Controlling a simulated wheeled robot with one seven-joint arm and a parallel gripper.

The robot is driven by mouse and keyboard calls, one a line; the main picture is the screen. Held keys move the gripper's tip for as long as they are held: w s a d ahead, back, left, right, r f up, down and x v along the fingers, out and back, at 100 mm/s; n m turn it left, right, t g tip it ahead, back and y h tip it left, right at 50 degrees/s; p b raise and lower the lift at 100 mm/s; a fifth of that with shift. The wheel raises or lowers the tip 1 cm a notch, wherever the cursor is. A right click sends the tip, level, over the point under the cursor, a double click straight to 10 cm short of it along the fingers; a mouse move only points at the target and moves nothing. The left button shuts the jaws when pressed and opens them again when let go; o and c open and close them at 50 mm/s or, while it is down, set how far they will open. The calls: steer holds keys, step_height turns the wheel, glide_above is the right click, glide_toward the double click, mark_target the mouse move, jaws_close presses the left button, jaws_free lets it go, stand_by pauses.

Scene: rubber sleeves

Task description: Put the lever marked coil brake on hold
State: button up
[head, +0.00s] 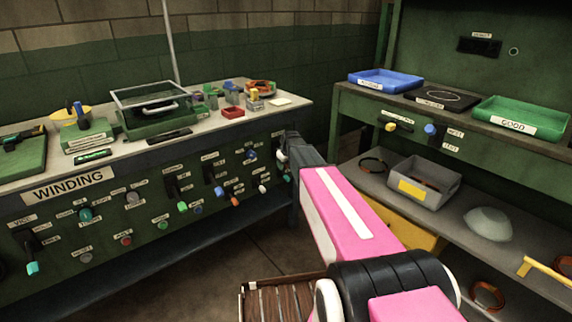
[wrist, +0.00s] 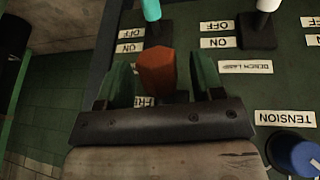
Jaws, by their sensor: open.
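In the wrist view, which shows the panel upside down, an orange-red lever handle (wrist: 157,72) stands between the two green fingers of my gripper (wrist: 162,80). The fingers are apart, with one on each side of the handle and a gap visible at each. A label beginning "FRE" (wrist: 145,101) is partly hidden behind the handle and the gripper. I cannot read any "coil brake" or "hold" label. In the head view, my gripper (head: 284,152) is at the right end of the green winding panel (head: 110,207), and it hides this lever there.
In the wrist view, a teal lever (wrist: 151,10) and a white lever (wrist: 266,8) with ON/OFF labels stand close by, with a blue TENSION knob (wrist: 300,155) to the right. In the head view, a shelf unit with a grey bin (head: 423,184) stands right of my arm.

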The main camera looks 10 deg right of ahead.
steer(key=shift+f, duration=0.1)
jaws_close()
steer(key=shift+s+d+r+g+h, duration=0.1)
steer(key=shift+s+r+g+h, duration=0.1)
steer(key=shift+r+g+h, duration=0.8)
steer(key=shift+s+d+r+g+h, duration=0.15)
steer(key=shift+r+g+h, duration=0.35)
steer(key=shift+r+g, duration=0.9)
steer(key=shift+f+n+g, duration=0.2)
steer(key=shift+n+g, duration=0.1)
steer(key=shift+s, duration=0.1)
jaws_free()
steer(key=shift+r, duration=0.1)
